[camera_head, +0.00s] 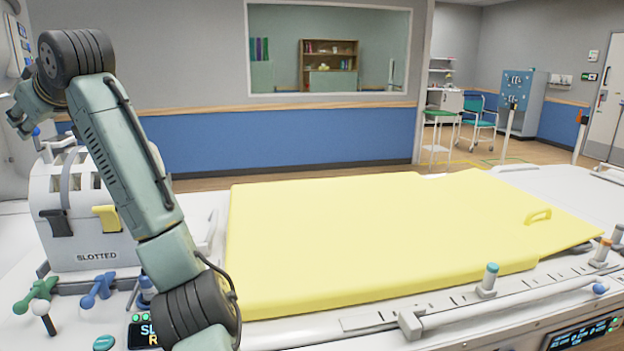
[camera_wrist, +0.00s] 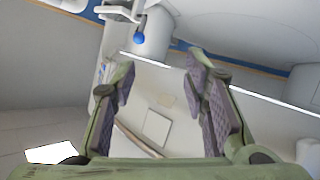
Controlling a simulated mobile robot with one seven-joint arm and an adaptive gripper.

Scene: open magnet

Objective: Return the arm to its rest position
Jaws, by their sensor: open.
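My arm rises from the bottom of the head view, bends at a dark joint at the upper left, and reaches down to the left. My gripper shows in the wrist view (camera_wrist: 160,88) with its two purple-padded fingers spread apart and nothing between them. In the head view only a green part near the left edge shows beyond the bend; the fingertips cannot be made out there. Beyond the fingers in the wrist view are white surfaces and a blue ball-ended knob (camera_wrist: 140,38).
A white unit marked SLOTTED (camera_head: 95,230) stands behind my arm. Green (camera_head: 38,294) and blue (camera_head: 98,290) handles sit in front of it. A yellow pad (camera_head: 380,235) covers the table to the right. A rail (camera_head: 480,300) with posts runs along the front edge.

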